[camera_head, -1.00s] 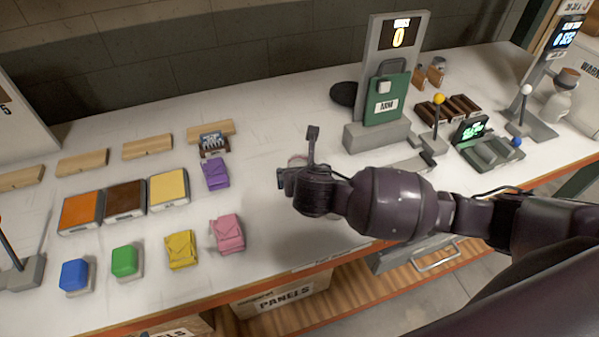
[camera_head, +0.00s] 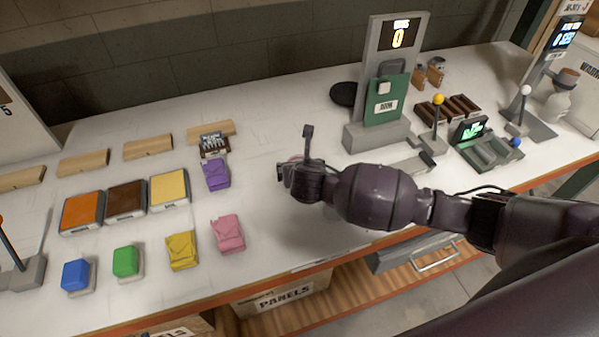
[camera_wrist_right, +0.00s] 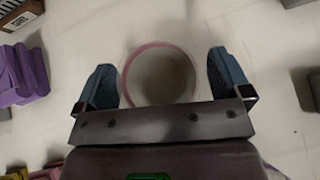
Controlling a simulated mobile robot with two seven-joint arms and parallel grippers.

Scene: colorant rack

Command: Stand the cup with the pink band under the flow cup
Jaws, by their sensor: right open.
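The cup with the pink band (camera_wrist_right: 160,75) shows in the right wrist view from above, as a pale round cup with a pink rim. It stands on the white tabletop between the two blue-padded fingers of my right gripper (camera_wrist_right: 162,72). The fingers are open, with a gap on each side of the cup. What looks like the flow cup (camera_head: 568,77) is at the far right by a timer display (camera_head: 565,36). My left gripper is not in view.
A purple packet (camera_head: 215,174), a pink packet (camera_head: 228,233) and a yellow packet (camera_head: 181,250) lie left of my gripper. A grey stand with a green panel (camera_head: 387,100) stands behind my arm. A black-screened scale (camera_head: 487,148) and levers are at right.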

